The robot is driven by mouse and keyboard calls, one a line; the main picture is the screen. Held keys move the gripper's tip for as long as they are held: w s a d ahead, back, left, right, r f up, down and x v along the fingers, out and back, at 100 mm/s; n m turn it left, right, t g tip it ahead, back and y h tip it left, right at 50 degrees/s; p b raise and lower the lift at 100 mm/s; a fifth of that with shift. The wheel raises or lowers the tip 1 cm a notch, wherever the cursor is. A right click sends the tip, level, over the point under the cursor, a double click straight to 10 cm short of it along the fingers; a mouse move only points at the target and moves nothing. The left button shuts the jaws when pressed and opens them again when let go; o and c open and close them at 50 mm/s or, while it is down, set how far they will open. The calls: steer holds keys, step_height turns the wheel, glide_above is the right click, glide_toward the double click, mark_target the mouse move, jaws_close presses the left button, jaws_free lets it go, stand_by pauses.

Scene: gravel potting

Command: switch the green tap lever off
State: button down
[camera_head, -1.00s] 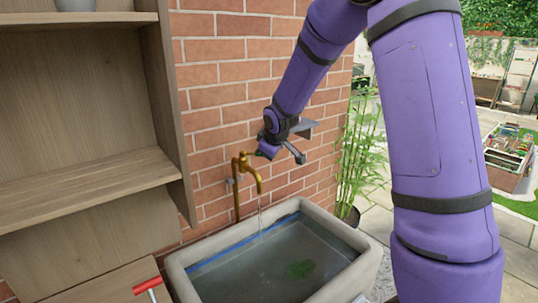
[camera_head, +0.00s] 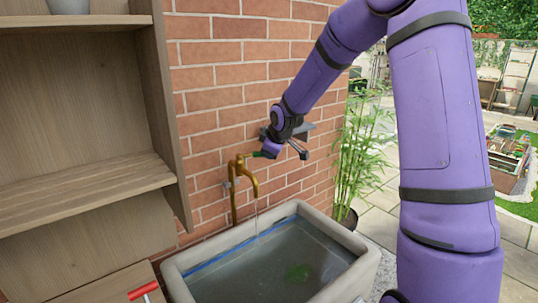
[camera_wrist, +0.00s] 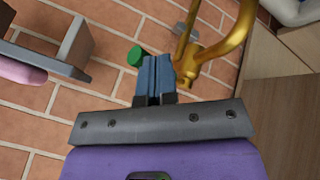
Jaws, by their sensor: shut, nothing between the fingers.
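The brass tap (camera_head: 240,170) stands against the brick wall above the stone basin. A thin stream of water runs from its spout into the basin. The green lever (camera_head: 257,154) sticks out to the right from the top of the tap. In the wrist view the lever's green end (camera_wrist: 135,56) shows just left of my fingers, and the brass tap body (camera_wrist: 187,60) is to their right. My gripper (camera_wrist: 154,72) is shut and empty, with its fingertips at the lever. The fingers hide part of the lever, and I cannot tell whether they touch it.
The stone basin (camera_head: 340,232) below holds water and a green clump. Wooden shelves (camera_head: 165,110) stand close on the left, and a red-handled tool (camera_head: 143,289) lies at lower left. Bamboo (camera_head: 357,150) grows to the right. The brick wall (camera_head: 230,60) is right behind the tap.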

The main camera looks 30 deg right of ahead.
steer(key=shift+w+d+n+y, duration=0.4)
steer(key=shift+w+n, duration=0.2)
steer(key=shift+n, duration=0.15)
steer(key=shift+w+d+n+y, duration=0.4)
steer(key=shift+w+n, duration=0.15)
steer(key=shift+n, duration=0.2)
steer(key=shift+w+d+n+g+y, duration=0.2)
steer(key=shift+w+n+y, duration=0.15)
steer(key=shift+w+n, duration=0.5)
steer(key=shift+w+d+n+g+y, duration=0.2)
steer(key=shift+w+n+y, duration=0.25)
steer(key=shift+w, duration=0.55)
steer(key=shift+r, duration=0.1)
